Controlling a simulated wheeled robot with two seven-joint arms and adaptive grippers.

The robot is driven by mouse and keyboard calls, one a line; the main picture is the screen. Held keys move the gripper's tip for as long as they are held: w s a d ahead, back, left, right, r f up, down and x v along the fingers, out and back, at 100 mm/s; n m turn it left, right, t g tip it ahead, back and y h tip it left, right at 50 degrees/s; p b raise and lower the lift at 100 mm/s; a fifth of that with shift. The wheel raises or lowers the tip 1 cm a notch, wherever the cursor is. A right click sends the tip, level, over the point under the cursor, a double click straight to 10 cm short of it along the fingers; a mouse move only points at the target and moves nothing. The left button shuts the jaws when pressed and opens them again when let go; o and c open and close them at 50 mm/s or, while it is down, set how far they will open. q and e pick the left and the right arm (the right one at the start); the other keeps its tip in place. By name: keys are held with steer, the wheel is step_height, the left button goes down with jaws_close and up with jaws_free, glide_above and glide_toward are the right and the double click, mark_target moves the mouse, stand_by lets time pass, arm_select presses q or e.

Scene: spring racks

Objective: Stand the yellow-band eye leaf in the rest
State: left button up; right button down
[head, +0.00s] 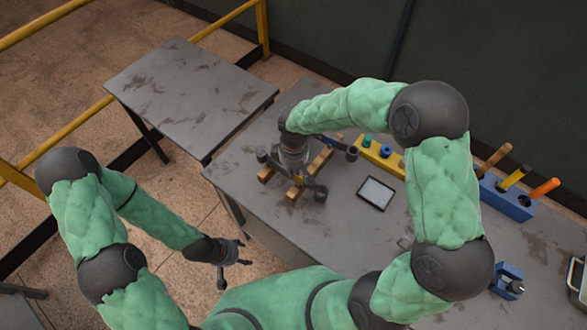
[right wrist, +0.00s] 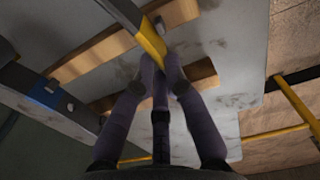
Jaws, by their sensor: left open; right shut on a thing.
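My right gripper (head: 298,174) is shut on the yellow-band eye leaf, a dark flat bar low over the wooden strips on the table. In the right wrist view, the fingertips (right wrist: 161,75) close at the leaf's yellow band (right wrist: 151,40). The leaf (right wrist: 127,14) runs out of that view at the top. I cannot tell whether it touches the wood. My left gripper (head: 231,255) is open and empty, off the table's near edge. A small blue holder (head: 508,281) with a dark slotted top stands at the right; I cannot tell if it is the rest.
Wooden strips (right wrist: 98,50) lie under the leaf. Another dark leaf with a blue band (right wrist: 46,93) lies beside it. A yellow block (head: 380,153) with coloured pegs, a tablet (head: 375,194) and a blue rack (head: 506,199) of handled tools stand to the right. A side table (head: 190,85) is bare.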

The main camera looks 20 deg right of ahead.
steer(key=shift+w+f, duration=0.1)
steer(key=shift+f, duration=0.15)
stand_by(0.5)
steer(key=c, duration=1.2)
jaws_free()
steer(key=o, duration=0.8)
steer(key=shift+r+p, duration=2.85)
steer(key=shift+r, duration=1.15)
